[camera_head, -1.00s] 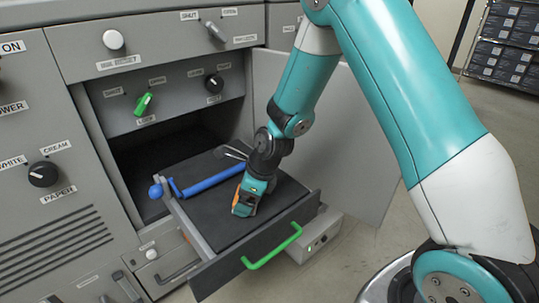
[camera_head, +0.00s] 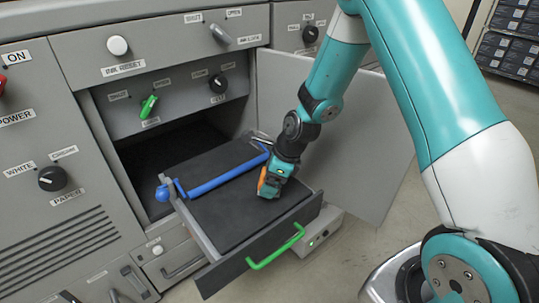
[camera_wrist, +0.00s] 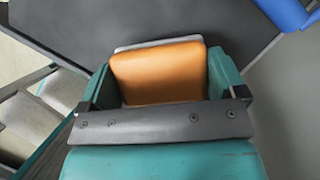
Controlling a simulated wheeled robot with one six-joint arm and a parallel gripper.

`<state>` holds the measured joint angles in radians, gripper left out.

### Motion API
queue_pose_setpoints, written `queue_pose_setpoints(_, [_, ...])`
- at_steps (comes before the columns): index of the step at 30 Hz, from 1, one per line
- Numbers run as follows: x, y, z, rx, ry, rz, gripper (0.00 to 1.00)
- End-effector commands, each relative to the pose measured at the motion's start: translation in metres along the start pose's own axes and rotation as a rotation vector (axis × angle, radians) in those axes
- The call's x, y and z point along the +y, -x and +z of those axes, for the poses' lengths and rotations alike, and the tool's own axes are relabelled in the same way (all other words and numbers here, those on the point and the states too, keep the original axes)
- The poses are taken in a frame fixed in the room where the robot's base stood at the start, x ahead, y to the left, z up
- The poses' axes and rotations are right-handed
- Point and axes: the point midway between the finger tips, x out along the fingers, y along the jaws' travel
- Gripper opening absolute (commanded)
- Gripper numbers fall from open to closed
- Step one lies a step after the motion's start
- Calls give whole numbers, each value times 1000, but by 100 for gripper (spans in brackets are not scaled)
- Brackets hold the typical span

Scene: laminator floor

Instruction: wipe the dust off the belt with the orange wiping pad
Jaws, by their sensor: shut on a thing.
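The dark belt (camera_head: 222,212) lies on a pulled-out drawer unit with a green handle at its front. My gripper (camera_head: 268,192) is over the right part of the belt, pointing down. It is shut on the orange wiping pad (camera_wrist: 158,72), which sits between the two teal fingers in the wrist view. A sliver of the pad (camera_head: 262,181) shows orange in the head view. The pad is at or very near the belt; contact is hidden by the gripper. The belt (camera_wrist: 130,22) fills the top of the wrist view. I can make out no dust on the visible belt.
A blue bar (camera_head: 226,177) crosses the belt behind my gripper, with a round blue knob (camera_head: 162,193) at its left end. The green handle (camera_head: 276,247) sticks out in front. An open grey door (camera_head: 350,130) stands to the right. Grey panels with knobs rise behind.

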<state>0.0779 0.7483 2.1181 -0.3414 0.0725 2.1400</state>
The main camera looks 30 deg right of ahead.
Motion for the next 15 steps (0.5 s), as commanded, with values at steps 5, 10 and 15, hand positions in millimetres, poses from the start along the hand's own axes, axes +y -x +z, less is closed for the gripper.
queue_pose_setpoints(5, [-1, 20, 6, -1, -3, -2, 71])
queue_pose_setpoints(10, [-1, 34, 12, -1, -5, -3, 71])
queue_pose_setpoints(15, [-2, 47, 15, -1, -7, -4, 71])
